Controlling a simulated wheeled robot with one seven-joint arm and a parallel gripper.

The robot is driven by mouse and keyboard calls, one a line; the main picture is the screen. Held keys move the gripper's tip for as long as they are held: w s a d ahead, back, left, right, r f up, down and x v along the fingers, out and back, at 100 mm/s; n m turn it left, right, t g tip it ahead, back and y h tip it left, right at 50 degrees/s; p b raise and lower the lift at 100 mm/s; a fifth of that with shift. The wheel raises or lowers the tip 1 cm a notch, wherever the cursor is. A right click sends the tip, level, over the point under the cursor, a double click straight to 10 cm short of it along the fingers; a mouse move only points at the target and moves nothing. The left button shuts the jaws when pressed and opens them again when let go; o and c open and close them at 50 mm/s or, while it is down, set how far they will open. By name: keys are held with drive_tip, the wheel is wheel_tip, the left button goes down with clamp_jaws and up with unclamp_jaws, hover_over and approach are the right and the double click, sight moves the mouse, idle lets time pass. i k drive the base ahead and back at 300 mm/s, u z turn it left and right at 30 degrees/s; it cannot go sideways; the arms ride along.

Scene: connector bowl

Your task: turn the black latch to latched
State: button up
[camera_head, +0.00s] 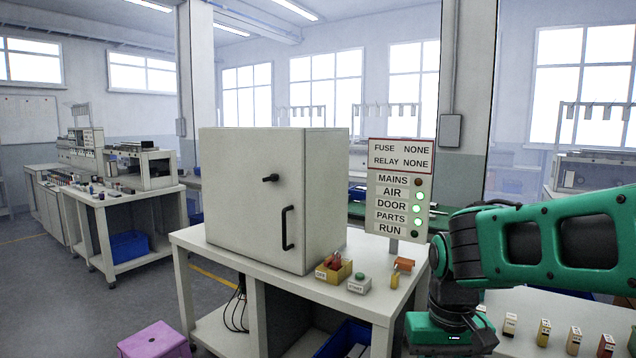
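The black latch (270,178) is a small knob with a short lever on the front door of a light grey cabinet (228,215). Its lever points roughly left, close to horizontal. The door looks closed, with a black vertical handle (288,228) below and right of the latch. My gripper (450,336) is at the bottom right, well apart from the cabinet and latch. Its fingers are not visible, so I cannot tell whether it is open or holding anything.
A status sign (400,190) stands behind the table (345,296); AIR, DOOR and PARTS are lit green. Floor left is free.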

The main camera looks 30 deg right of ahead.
sight(273, 177)
drive_tip(key=z, duration=0.3)
drive_tip(key=i, duration=1)
drive_tip(key=u, duration=0.05)
